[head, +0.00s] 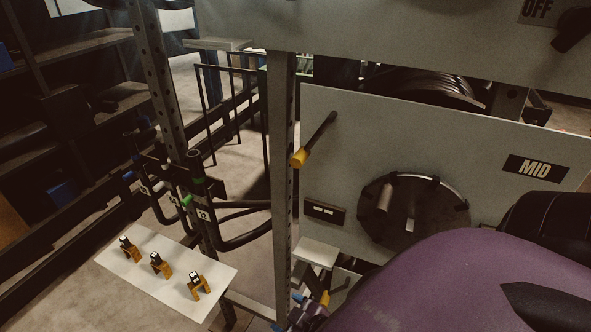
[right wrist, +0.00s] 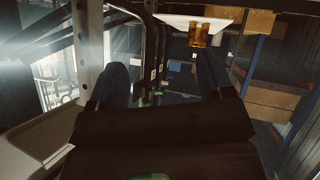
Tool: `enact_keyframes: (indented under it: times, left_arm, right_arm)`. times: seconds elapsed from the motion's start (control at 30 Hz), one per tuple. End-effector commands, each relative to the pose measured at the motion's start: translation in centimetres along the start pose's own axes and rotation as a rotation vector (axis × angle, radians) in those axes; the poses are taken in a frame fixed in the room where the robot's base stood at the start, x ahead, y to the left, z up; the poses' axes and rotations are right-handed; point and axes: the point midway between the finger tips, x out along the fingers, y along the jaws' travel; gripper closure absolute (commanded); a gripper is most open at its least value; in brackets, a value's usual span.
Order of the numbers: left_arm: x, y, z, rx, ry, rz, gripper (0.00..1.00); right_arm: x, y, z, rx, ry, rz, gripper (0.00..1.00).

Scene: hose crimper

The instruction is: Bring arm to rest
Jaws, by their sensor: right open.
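My right arm, with its purple shell, comes in from the lower right of the head view. My right gripper (head: 298,312) shows only in part at the bottom edge of that view, beside the arm. In the right wrist view its two dark blue fingers (right wrist: 161,72) are spread apart, with nothing held between them. Black hoses (right wrist: 148,45) with pale tags and green ends show beyond and between the fingers; I cannot tell their exact distance. My left gripper is in neither view.
A grey machine panel marked MID, with a round dark die plate (head: 432,222) and a yellow-tipped lever (head: 313,140), fills the right. Tagged hoses (head: 235,237) hang on a rack post at centre left. A white shelf (head: 181,299) below carries three yellow-and-black pieces.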

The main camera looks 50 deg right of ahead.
Motion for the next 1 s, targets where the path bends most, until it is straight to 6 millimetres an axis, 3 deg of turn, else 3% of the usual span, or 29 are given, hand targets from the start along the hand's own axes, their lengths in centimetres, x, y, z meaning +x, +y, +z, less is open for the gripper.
enact_keyframes:
  times: [0.2,0.83,0.87,1.0]
  left_arm:
    - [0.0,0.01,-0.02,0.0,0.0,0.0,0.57]
    - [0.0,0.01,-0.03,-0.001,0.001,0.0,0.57]
    - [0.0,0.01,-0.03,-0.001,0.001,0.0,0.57]
    - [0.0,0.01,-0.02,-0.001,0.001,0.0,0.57]
  right_arm:
    - [-0.85,0.63,0.67,0.194,-0.001,0.004,0.26]
    - [-0.85,0.63,0.68,0.202,-0.001,0.004,0.26]
    - [-0.85,0.63,0.68,0.202,-0.001,0.004,0.27]
    - [-0.86,0.62,0.69,0.202,-0.001,0.004,0.49]
